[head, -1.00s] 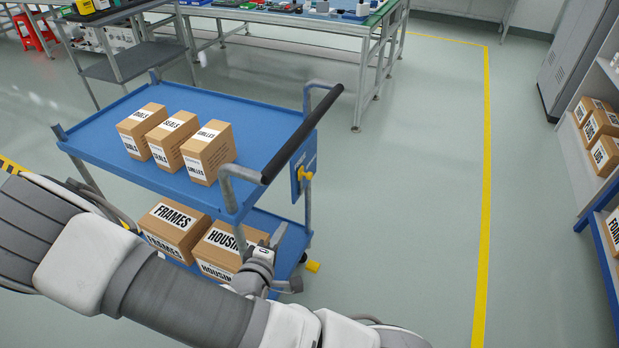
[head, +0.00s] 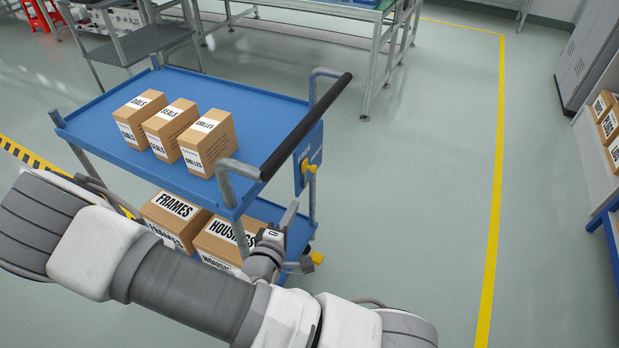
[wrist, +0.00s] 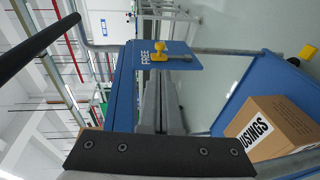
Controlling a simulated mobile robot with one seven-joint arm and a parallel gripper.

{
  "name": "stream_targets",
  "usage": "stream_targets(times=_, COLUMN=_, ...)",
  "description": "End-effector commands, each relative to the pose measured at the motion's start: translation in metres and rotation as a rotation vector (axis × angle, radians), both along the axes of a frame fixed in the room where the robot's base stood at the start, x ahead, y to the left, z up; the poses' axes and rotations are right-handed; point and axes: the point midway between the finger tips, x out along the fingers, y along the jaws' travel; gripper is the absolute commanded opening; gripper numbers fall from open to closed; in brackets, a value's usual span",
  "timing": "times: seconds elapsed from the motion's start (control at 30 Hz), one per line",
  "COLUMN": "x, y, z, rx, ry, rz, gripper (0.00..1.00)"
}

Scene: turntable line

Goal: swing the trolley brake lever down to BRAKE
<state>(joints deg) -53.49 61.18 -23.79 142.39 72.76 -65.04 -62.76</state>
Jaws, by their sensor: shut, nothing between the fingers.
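The yellow brake lever (head: 309,167) is on a blue plate (head: 301,184) at the handle end of the trolley (head: 249,104). In the wrist view, which is turned sideways, the lever (wrist: 159,56) sits beside the word FREE on the blue plate (wrist: 185,66). BRAKE cannot be read. My gripper (head: 291,212) is shut and empty, below and a little left of the lever in the head view. In the wrist view my fingers (wrist: 164,84) point toward the plate, just short of the lever in the picture; contact cannot be made out.
The black push handle (head: 306,126) runs above the plate. Boxes marked SEALS (head: 171,130) and GRILLES (head: 208,143) stand on the top deck, with FRAMES (head: 174,216) and HOUSINGS (head: 226,240) boxes below. Yellow pedal-like part (head: 317,258) is low down. Floor to the right is clear.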

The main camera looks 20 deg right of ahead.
Motion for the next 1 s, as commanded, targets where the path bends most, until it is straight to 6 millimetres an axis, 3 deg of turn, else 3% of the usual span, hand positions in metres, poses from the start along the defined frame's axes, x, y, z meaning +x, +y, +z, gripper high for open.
stream_targets(times=0.6, x=0.082, y=-0.078, z=-0.02, rx=0.0, ry=-0.001, rz=-0.004, gripper=0.0)
stream_targets(times=1.0, x=0.098, y=-0.091, z=-0.021, rx=0.0, ry=0.0, rz=0.0, gripper=0.0)
